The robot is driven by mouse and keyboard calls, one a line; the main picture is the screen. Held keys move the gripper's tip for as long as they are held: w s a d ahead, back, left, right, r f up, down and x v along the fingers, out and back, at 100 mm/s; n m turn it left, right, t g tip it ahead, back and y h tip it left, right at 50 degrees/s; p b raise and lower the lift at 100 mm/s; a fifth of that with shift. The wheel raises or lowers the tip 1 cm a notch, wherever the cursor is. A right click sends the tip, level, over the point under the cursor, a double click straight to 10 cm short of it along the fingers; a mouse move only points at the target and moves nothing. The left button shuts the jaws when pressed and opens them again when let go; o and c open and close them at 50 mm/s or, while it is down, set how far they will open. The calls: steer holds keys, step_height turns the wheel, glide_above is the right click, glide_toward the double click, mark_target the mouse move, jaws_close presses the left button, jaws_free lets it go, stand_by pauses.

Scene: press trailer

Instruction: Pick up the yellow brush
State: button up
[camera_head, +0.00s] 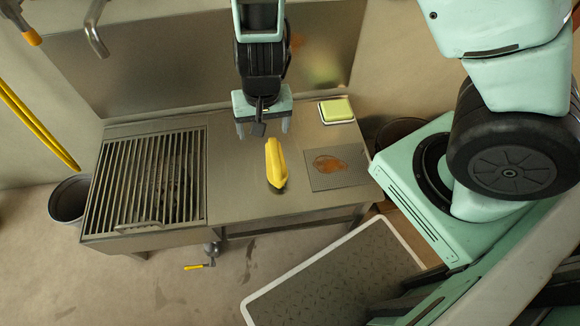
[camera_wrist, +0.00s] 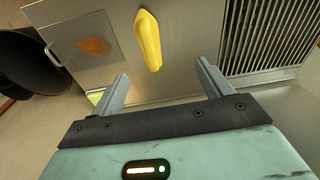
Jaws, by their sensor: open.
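The yellow brush (camera_head: 275,163) lies on the steel counter (camera_head: 240,190), its long side running toward the counter's front edge. My gripper (camera_head: 263,128) is open and empty, above the counter and behind the brush in the head view. In the wrist view the brush (camera_wrist: 148,40) is beyond the fingertips of my gripper (camera_wrist: 160,85), apart from them. Dark bristles seem to show at the brush's front end; its underside is hidden.
A slatted drain grate (camera_head: 150,180) fills the counter's left part. A plate with an orange stain (camera_head: 335,170) lies right of the brush. A yellow-green sponge (camera_head: 336,110) sits at the back right. A metal back wall (camera_head: 170,65) rises behind the counter.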

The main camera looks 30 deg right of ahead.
steer(key=b, duration=0.2)
glide_toward(275, 154)
steer(key=shift+m+h, duration=0.3)
steer(key=shift+h, duration=0.1)
steer(key=f+b, duration=0.5)
steer(key=f, duration=0.1)
steer(key=shift+a+f+b, duration=0.25)
steer(key=shift+f+b, duration=0.1)
steer(key=shift+b, duration=0.05)
steer(key=shift+w+d+f+b, duration=0.1)
steer(key=shift+w+f+b, duration=0.1)
steer(key=shift+f+b, duration=0.7)
steer(key=shift+w+f+b, duration=0.15)
steer(key=shift+f+b, duration=0.4)
steer(key=shift+f, duration=0.65)
steer(key=shift+w+d+f+b, duration=0.1)
steer(key=shift+w+f+b, duration=0.1)
steer(key=shift+f+b, duration=0.7)
steer(key=shift+p, duration=0.3)
steer(key=c, duration=1.2)
step_height(275, 154, up, 10)
steer(key=p, duration=0.6)
steer(key=shift+p, duration=0.4)
